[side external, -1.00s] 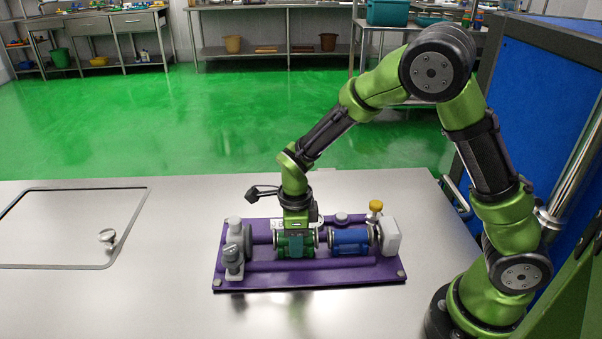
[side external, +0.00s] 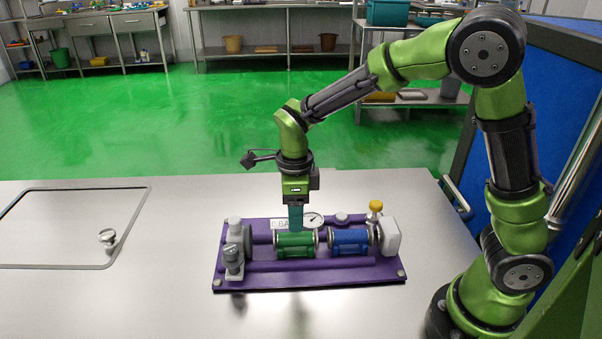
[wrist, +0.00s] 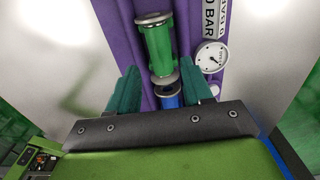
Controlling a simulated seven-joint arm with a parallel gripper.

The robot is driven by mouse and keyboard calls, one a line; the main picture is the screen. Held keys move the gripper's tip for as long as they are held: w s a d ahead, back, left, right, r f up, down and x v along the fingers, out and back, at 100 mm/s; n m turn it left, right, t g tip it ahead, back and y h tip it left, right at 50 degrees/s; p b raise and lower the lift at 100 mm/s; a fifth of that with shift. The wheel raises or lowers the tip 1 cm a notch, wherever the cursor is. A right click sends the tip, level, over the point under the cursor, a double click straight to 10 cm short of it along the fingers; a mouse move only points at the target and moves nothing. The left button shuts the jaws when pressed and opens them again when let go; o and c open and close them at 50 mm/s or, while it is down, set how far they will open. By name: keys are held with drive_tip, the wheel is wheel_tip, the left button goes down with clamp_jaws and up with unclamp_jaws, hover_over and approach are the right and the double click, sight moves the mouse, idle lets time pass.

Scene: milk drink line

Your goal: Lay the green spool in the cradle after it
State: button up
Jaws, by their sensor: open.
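The green spool (side external: 295,244) lies on its side in the purple cradle board (side external: 310,280), to the left of the blue spool (side external: 350,241) and in line with it. In the wrist view the green spool (wrist: 158,48) has pale end flanges, and the blue spool (wrist: 170,98) shows partly behind my gripper. My gripper (side external: 296,228) is above the green spool, with its teal fingers pointing down. In the wrist view its fingers (wrist: 165,90) are spread apart with nothing between them.
A grey valve (side external: 234,262) and a round end piece stand at the board's left. A white block (side external: 391,238) and a yellow knob (side external: 376,206) stand at its right. A dial gauge (side external: 313,220) is behind the spools. The steel table (side external: 130,300) is clear around the board.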

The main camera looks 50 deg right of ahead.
drive_tip(key=s+d+r+n+t+y, duration=0.1)
drive_tip(key=s+d+r+n+t, duration=0.1)
drive_tip(key=s+r+n, duration=0.5)
drive_tip(key=s+d+r+n+t+y, duration=0.1)
drive_tip(key=s+r+n+t, duration=0.4)
drive_tip(key=n, duration=1.1)
drive_tip(key=shift+s+d+r, duration=0.4)
drive_tip(key=shift+s+r, duration=0.55)
drive_tip(key=shift+s, duration=0.2)
